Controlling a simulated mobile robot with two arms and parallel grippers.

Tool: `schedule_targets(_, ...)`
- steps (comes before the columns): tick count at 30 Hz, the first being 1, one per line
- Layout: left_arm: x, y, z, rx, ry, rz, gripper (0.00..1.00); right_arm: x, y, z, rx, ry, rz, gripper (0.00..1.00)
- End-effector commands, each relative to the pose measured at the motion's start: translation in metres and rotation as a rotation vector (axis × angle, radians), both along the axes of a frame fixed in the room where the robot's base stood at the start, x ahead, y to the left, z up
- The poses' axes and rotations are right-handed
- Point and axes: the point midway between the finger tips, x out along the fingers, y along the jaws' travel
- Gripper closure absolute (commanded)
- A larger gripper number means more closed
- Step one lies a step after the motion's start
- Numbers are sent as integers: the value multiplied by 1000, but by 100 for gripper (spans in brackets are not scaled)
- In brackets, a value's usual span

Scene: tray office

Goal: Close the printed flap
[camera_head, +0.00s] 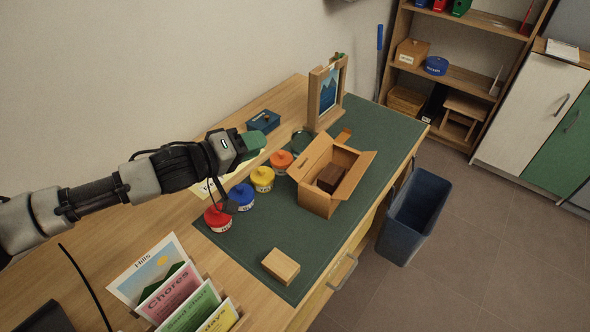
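An open cardboard box (316,203) stands on the green desk mat (240,242). The flap with small print (309,157) stands up and leans outward on the box's left side. The opposite flap (356,174) is spread out to the right. My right gripper is out of view.
Red (217,218), blue (242,196), yellow (262,179) and orange (281,161) lidded jars line the mat's left side. A picture frame (328,92) stands behind the box. A small light box (281,266) lies in front. A bin (413,215) stands right of the desk.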

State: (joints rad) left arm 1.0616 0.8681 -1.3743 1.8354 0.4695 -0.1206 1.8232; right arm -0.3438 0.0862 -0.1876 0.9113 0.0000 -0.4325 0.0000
Motion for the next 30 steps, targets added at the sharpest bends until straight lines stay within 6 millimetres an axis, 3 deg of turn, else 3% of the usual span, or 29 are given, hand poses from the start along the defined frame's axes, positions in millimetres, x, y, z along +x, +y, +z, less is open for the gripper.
schedule_targets(1, -1, -1, -22, -3, 2, -3, 71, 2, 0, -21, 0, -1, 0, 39)
schedule_targets(6, -2, -3, -64, -7, 5, -6, 71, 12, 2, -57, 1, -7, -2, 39)
schedule_targets(12, -2, -2, -96, -6, 4, -5, 71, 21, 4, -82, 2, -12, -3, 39)
schedule_targets(19, 5, -10, -102, -6, 3, -6, 71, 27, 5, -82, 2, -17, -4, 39)
schedule_targets(30, 47, -61, -115, -5, 1, -7, 71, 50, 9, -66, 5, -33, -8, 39)
